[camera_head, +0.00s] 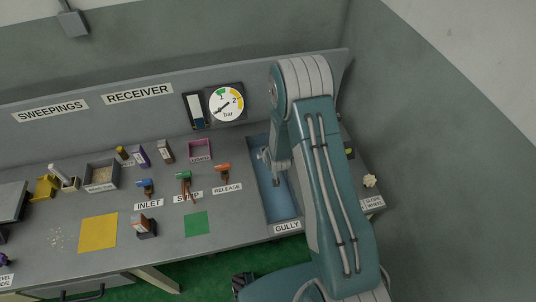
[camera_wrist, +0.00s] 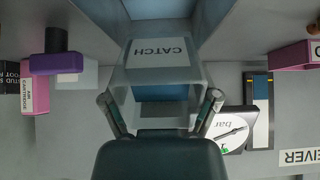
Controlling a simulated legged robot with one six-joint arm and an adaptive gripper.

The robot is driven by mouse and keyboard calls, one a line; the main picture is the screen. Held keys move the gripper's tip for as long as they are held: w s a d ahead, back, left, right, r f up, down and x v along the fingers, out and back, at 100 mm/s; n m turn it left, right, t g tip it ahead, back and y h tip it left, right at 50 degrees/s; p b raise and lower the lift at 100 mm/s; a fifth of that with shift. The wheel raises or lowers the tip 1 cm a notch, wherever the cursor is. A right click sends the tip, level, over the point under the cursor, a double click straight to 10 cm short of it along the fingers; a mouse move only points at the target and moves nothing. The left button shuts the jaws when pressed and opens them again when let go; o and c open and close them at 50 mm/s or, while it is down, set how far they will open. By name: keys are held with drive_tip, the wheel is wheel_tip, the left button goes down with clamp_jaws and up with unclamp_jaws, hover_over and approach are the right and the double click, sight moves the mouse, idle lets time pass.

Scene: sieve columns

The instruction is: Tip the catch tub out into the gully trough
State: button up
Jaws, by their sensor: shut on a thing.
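My gripper (camera_wrist: 160,105) is shut on the catch tub (camera_wrist: 140,75), a clear box with a white CATCH label that reads upside down in the wrist view. In the head view my gripper (camera_head: 267,162) hangs over the gully trough, and the tub is too small and see-through there to make out its tilt or contents. The gully trough (camera_head: 258,208) is a long blue-floored basin sunk in the bench, with a GULLY label at its front. My arm covers its right side. The blue floor (camera_wrist: 158,9) also shows beyond the tub in the wrist view.
The pressure gauge (camera_head: 226,103) is on the back wall left of my arm. A green mat (camera_head: 196,224) and yellow mat (camera_head: 98,232) lie bare.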

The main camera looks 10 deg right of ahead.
drive_tip(key=t, duration=0.6)
drive_tip(key=shift+s+r, duration=0.2)
drive_tip(key=shift+s, duration=0.05)
drive_tip(key=shift+s+r+t, duration=0.2)
drive_tip(key=shift+t, duration=0.75)
drive_tip(key=shift+s+r+t, duration=0.15)
drive_tip(key=shift+t, duration=0.75)
drive_tip(key=shift+s+r+t, duration=0.2)
drive_tip(key=shift+t, duration=0.75)
